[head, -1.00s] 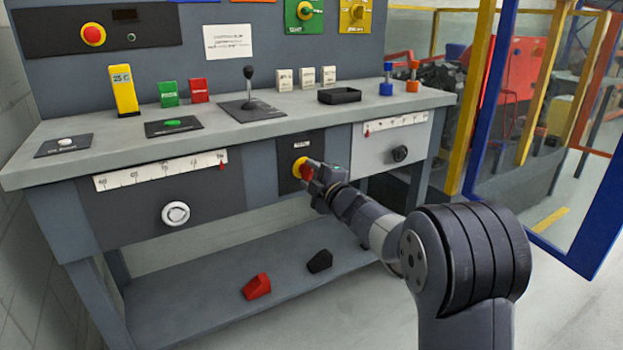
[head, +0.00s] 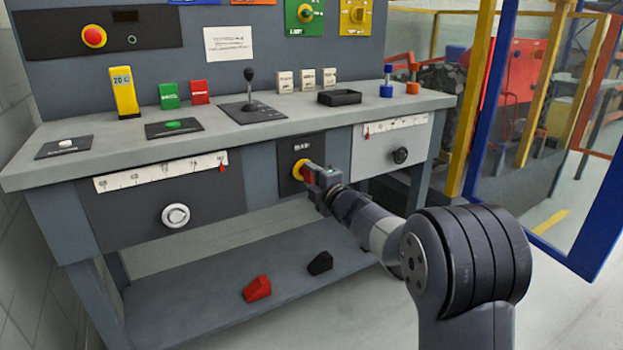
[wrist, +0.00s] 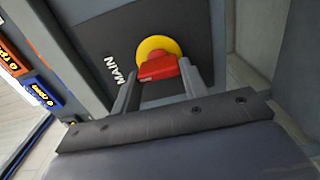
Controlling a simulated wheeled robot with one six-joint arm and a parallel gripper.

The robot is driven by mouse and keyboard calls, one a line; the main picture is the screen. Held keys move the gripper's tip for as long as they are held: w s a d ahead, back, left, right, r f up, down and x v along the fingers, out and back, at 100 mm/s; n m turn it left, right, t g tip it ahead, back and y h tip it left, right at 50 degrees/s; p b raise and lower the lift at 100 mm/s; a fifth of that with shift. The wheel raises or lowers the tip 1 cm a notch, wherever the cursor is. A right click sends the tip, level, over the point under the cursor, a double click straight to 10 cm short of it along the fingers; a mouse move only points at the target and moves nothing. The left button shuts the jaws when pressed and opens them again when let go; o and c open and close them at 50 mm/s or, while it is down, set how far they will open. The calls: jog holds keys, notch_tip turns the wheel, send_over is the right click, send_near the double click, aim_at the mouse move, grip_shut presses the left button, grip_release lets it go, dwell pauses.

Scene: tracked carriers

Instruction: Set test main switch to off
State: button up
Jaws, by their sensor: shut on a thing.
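The main switch has a yellow disc (head: 297,169) on a dark panel under the bench top. It also shows in the wrist view (wrist: 150,47), beside the white word MAIN. Its red handle (wrist: 157,68) stands out from the disc, between my two fingers. My gripper (head: 311,174) reaches in from the right at the switch and is shut on the red handle. In the wrist view, the fingers (wrist: 158,77) lie on either side of the handle. In the head view, my gripper partly hides the handle, and the switch's position marks cannot be read.
Drawer fronts with white scales (head: 160,171) and (head: 395,125) flank the switch panel. The bench top (head: 215,133) overhangs it. A red block (head: 257,289) and a black block (head: 320,263) lie on the lower shelf. A blue-framed glass panel (head: 560,150) stands at the right.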

jog(key=o, duration=1)
jog(key=shift+s, duration=0.1)
jog(key=p+v, duration=0.2)
jog(key=v, duration=0.8)
jog(key=shift+s+d, duration=0.3)
jog(key=b+x, duration=0.2)
jog(key=x, duration=0.9)
